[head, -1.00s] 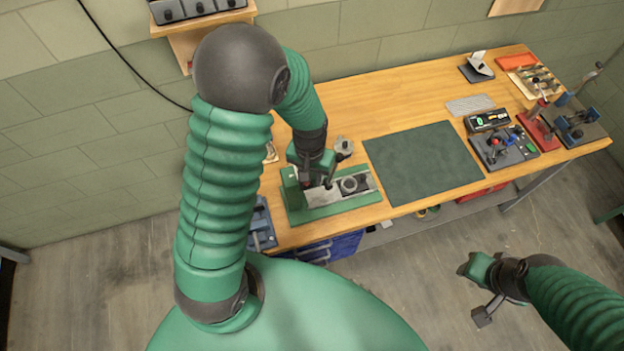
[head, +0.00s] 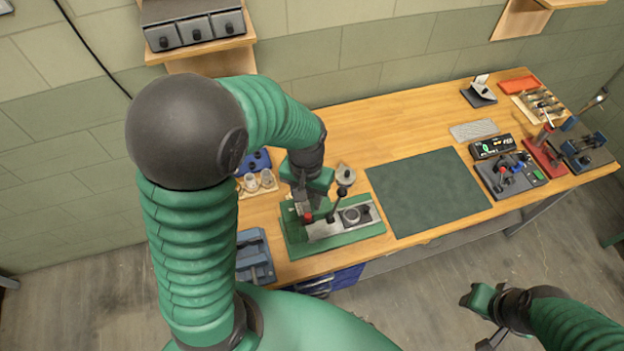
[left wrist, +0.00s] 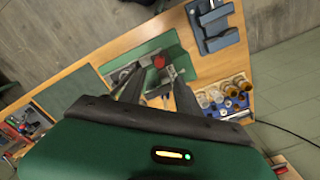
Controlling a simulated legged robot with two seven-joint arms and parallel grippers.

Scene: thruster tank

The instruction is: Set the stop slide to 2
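The fixture is a green base (head: 293,240) with a pale metal track (head: 325,229) on the workbench, a round metal part (head: 351,216) at its right end. A red knob (head: 308,217) is at the track's left end; it also shows in the left wrist view (left wrist: 159,61). I cannot read any scale numbers. My left gripper (head: 307,205) is above the fixture's left end, by the red knob. In the left wrist view its two fingers (left wrist: 154,74) are apart with the knob just beyond their tips; contact cannot be made out. My right gripper (head: 474,300) is off the bench's front, its fingers unclear.
A dark post with a round top (head: 344,176) stands close right of my left gripper. A blue-grey fixture (head: 254,258) is to the left, small jars (head: 257,181) behind. A dark green mat (head: 428,192) lies clear to the right. Control boxes (head: 508,176) sit further right.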

